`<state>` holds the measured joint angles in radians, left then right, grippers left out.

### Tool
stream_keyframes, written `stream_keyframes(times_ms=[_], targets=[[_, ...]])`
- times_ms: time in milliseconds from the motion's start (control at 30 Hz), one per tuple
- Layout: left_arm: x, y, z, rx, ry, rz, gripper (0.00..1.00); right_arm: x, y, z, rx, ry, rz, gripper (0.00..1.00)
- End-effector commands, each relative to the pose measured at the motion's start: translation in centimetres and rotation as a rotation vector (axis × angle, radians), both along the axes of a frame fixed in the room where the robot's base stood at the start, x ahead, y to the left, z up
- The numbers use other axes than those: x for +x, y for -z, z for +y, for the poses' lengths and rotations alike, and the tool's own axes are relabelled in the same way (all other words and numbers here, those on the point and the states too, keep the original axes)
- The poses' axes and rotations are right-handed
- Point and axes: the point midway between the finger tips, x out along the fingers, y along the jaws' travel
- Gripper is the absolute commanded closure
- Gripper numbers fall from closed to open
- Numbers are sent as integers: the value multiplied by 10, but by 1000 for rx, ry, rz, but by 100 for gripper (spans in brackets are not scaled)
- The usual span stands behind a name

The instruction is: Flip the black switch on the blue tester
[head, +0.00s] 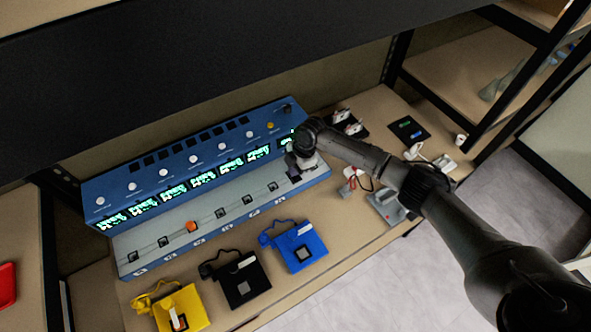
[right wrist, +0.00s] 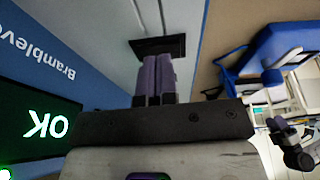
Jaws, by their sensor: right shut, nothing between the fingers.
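The blue tester (head: 128,180) is a long blue console with a row of lit green screens and a grey front deck. A small black part (head: 288,108) sits at the upper right end of its panel; I cannot tell whether it is the switch. My right gripper (head: 294,178) is over the deck's right end. In the right wrist view its purple fingers (right wrist: 155,76) are together and empty, tips at a black rectangular piece (right wrist: 160,46) on the deck. I cannot tell whether they touch it. A screen there reads "OK" (right wrist: 45,126).
Yellow (head: 190,302), black (head: 250,286) and blue (head: 310,246) boxes with leads lie along the bench front. A grey device (head: 385,208) and a black pad (head: 408,130) lie on the right. A shelf post (head: 396,60) stands behind.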

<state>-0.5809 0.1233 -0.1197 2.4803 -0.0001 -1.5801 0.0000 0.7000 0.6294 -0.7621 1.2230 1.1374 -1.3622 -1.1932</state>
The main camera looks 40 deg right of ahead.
Motion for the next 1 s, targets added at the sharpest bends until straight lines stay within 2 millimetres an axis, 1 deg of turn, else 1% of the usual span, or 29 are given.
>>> stream_keyframes(times_ms=[133,267,533,567,800,1000], targets=[[0,-3,-2,-7,-4,0,57,0,-3,0,0,0,0,100],[0,-15,-3,-11,-7,1,57,-1,-13,0,0,0,0,100],[0,-55,-3,-8,-6,0,57,-6,-49,-1,0,2,1,100],[0,-50,-3,-8,-5,-2,57,-7,-51,-3,-1,2,-2,100],[0,-51,0,2,2,0,57,-18,-94,-16,-1,1,-3,100],[0,-52,1,4,3,-1,57,-24,-119,-23,-1,1,-1,100]])
